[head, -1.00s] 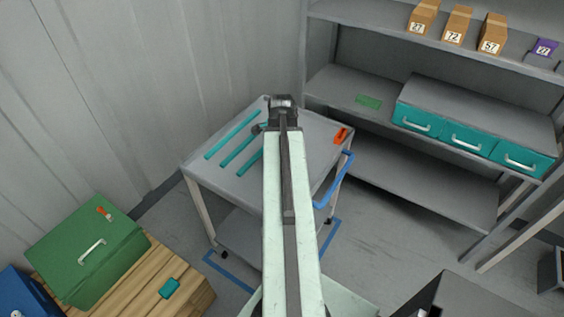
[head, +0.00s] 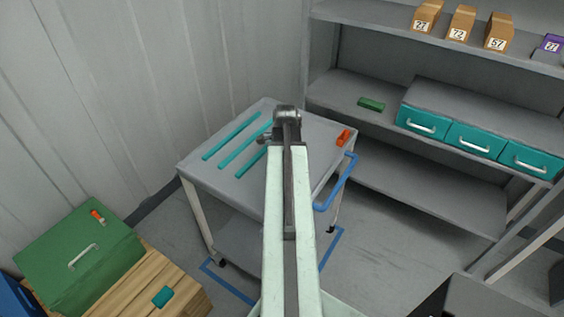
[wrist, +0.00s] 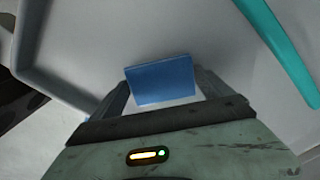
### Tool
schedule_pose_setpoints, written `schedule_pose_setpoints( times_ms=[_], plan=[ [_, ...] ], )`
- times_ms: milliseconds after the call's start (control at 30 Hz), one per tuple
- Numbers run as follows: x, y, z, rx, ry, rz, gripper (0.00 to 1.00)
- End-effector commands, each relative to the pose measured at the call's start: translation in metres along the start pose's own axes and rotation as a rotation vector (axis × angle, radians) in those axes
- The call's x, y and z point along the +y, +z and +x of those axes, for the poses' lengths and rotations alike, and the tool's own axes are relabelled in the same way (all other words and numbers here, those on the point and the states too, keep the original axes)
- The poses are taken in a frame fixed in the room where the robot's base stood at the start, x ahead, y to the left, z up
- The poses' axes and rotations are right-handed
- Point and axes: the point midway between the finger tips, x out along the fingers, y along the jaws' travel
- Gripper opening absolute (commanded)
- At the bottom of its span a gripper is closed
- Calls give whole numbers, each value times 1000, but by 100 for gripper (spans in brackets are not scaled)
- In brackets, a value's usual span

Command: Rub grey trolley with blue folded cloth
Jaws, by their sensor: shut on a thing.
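The grey trolley (head: 230,190) stands in front of me, with a flat top and a blue handle (head: 343,182) on its right side. My gripper (wrist: 161,90) is over the trolley top and shut on the blue folded cloth (wrist: 160,80), which sits between the two fingers in the wrist view. I cannot tell whether the cloth touches the top. In the head view my arm hides the cloth.
Several teal strips (head: 231,136) lie on the trolley top, left of my arm. An orange item (head: 343,138) lies at its right edge. Shelving (head: 350,92) with teal drawers (head: 475,138) stands at the right. A green box (head: 80,255) on a wooden pallet (head: 130,290) is at the lower left.

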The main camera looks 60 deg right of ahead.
Motion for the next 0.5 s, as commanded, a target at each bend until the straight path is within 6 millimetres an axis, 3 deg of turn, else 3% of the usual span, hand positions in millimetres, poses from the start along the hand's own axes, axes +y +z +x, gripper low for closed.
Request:
schedule_pose_setpoints(
  times_ms=[367,500],
  plan=[
    [-11,-19,0,0,0,7,52],
    [-4,-14,0,0,0,8,52]
  ],
)
